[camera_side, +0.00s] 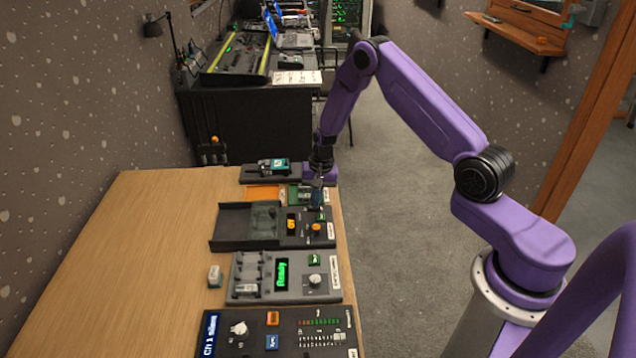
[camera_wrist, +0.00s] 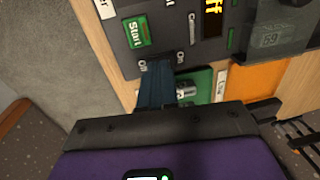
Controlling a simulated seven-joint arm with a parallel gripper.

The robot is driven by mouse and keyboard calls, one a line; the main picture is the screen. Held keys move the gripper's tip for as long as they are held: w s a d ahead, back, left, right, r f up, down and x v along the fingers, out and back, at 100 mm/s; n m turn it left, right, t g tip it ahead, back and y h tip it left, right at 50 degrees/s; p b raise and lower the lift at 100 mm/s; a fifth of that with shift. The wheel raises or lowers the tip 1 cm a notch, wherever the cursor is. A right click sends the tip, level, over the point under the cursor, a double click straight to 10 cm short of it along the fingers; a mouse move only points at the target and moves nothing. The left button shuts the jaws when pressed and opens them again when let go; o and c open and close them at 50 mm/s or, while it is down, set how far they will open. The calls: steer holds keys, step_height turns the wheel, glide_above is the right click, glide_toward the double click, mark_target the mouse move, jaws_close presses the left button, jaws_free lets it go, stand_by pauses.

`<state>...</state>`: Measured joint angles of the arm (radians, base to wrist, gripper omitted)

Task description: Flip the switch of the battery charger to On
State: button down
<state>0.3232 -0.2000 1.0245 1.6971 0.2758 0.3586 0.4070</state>
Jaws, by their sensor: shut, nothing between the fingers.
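A dark device (camera_side: 287,240) with a smoky lid stands on the wooden table. In the wrist view, its panel (camera_wrist: 165,35) has a green Start button (camera_wrist: 137,31), a yellow display (camera_wrist: 212,18) with "ff" visible, and On and Off marks at its edge. A label there ends in "er"; I cannot read the whole name. My gripper (camera_side: 318,196) is shut and empty, its fingertips (camera_wrist: 157,70) close beside the On and Off marks. The fingers hide any switch lever there; I cannot tell its position or whether they touch it.
A grey device (camera_side: 262,289) with battery slots and a green display, and a fader panel (camera_side: 300,346), stand nearer the camera. A green board (camera_wrist: 200,80) and an orange piece (camera_wrist: 259,88) lie beside the fingers. The table's left side (camera_side: 140,270) is clear.

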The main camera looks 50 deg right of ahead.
step_height(320, 180, up, 14)
steer(key=s+d, duration=0.1)
steer(key=shift+f, duration=0.25)
stand_by(0.4)
steer(key=shift+w+a, duration=0.4)
steer(key=shift+w, duration=0.05)
steer(key=f, duration=0.9)
steer(key=w+a+f, duration=0.1)
steer(key=f, duration=0.4)
steer(key=shift+w+a, duration=0.1)
